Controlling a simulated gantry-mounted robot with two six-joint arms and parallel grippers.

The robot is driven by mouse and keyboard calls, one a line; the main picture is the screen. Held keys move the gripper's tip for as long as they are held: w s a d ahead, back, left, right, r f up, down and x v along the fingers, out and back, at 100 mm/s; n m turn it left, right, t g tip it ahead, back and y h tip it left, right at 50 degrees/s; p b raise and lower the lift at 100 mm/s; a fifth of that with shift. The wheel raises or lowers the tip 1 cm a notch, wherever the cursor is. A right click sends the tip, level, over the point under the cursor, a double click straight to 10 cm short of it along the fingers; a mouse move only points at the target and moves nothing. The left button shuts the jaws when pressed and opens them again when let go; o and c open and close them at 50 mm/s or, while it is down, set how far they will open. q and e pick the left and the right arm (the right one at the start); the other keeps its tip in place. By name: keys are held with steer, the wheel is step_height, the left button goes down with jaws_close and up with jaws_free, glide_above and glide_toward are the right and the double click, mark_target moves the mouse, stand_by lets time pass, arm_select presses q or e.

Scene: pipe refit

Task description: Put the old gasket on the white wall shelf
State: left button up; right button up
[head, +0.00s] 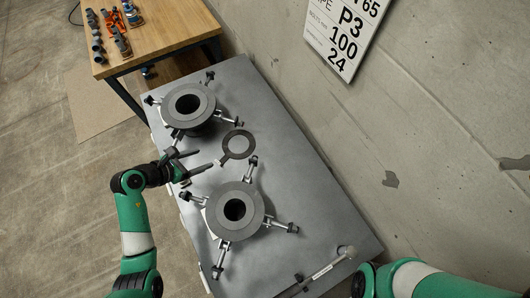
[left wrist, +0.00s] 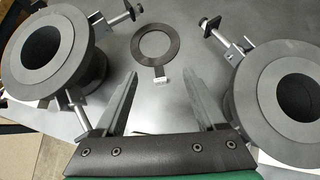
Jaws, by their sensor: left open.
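A dark flat ring gasket (head: 225,150) with a short tab lies on the grey metal bench between two flanged pipe stubs. A small white tag shows at its tab. It also shows in the left wrist view (left wrist: 137,43), beyond my fingertips, with the tab pointing toward me. My left gripper (head: 203,158) is open and empty, at the bench's left side, with its fingers pointing at the tab. Both fingers show in the left wrist view (left wrist: 161,75), one on each side of the tab's line. No white wall shelf is in view.
The far flanged pipe (head: 189,103) and near flanged pipe (head: 237,190) have clamp bolts sticking out around them. A tool (head: 325,268) lies at the bench's front. A wooden table (head: 165,30) with tools stands at the back left. A sign (head: 342,35) hangs on the concrete wall.

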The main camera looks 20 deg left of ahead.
arm_select(q)
step_height(320, 180, down, 4)
steer(key=s+b, duration=0.1)
steer(key=s, duration=0.1)
steer(key=n+b, duration=0.1)
steer(key=b, duration=0.3)
glide_toward(217, 163)
steer(key=w+f, duration=0.2)
steer(key=shift+w+d+f+y, duration=0.15)
steer(key=shift+w+d+y, duration=0.15)
steer(key=shift+d, duration=0.1)
steer(key=shift+w, duration=0.2)
steer(key=b+x, duration=0.2)
steer(key=x, duration=0.1)
steer(key=b+x, duration=0.1)
steer(key=shift+d+f, duration=0.5)
steer(key=shift+w, duration=0.15)
arm_select(e)
step_height(217, 163, down, 10)
steer(key=shift+r, duration=0.15)
arm_select(q)
jaws_close()
